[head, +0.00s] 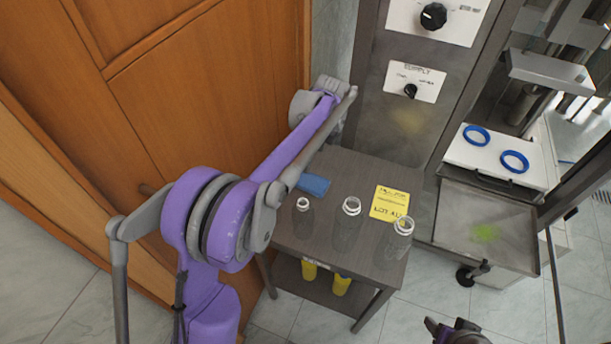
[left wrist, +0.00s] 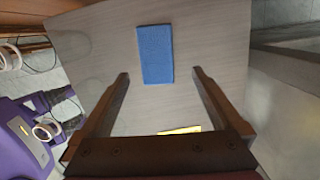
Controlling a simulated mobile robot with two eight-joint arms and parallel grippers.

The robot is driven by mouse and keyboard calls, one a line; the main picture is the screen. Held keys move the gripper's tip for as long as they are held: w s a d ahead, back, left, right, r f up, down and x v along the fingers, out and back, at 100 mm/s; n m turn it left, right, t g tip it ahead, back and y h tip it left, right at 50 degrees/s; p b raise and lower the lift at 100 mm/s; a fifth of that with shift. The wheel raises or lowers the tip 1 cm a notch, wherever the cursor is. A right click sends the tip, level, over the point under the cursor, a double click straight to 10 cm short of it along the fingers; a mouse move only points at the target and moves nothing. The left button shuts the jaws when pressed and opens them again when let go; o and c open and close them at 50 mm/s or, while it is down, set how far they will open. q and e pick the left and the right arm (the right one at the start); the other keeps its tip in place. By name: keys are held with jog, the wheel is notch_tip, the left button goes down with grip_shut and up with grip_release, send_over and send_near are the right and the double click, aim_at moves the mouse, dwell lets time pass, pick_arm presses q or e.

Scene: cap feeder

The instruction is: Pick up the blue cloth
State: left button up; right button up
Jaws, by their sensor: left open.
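The blue cloth (head: 313,185) lies flat on the small dark table (head: 340,250), near its back left edge. In the left wrist view the cloth (left wrist: 155,53) is a blue rectangle on the tabletop, just beyond the fingertips. My left gripper (left wrist: 160,75) is open and empty, its two fingers spread wider than the cloth. In the head view the left arm reaches up over the table's back left side. A dark and purple part of my right arm shows at the bottom edge of the head view; its jaws are not clear.
Clear bottles (head: 352,206) stand on the table in front of the cloth. Yellow items (head: 341,284) sit on the lower shelf. A wooden door (head: 190,90) is at left; a machine with blue rings (head: 515,161) is at right.

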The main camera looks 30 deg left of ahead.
pick_arm(q)
send_over(310, 180)
jog(key=f, duration=0.4)
jog(key=shift+w+d+f, duration=0.1)
jog(key=shift+d+f, duration=0.1)
jog(key=shift+d, duration=0.2)
jog(key=shift+a+f, duration=0.2)
jog(key=shift+f, duration=1.3)
jog(key=shift+a+f, duration=0.15)
jog(key=shift+f, duration=1.35)
jog(key=c, duration=1.1)
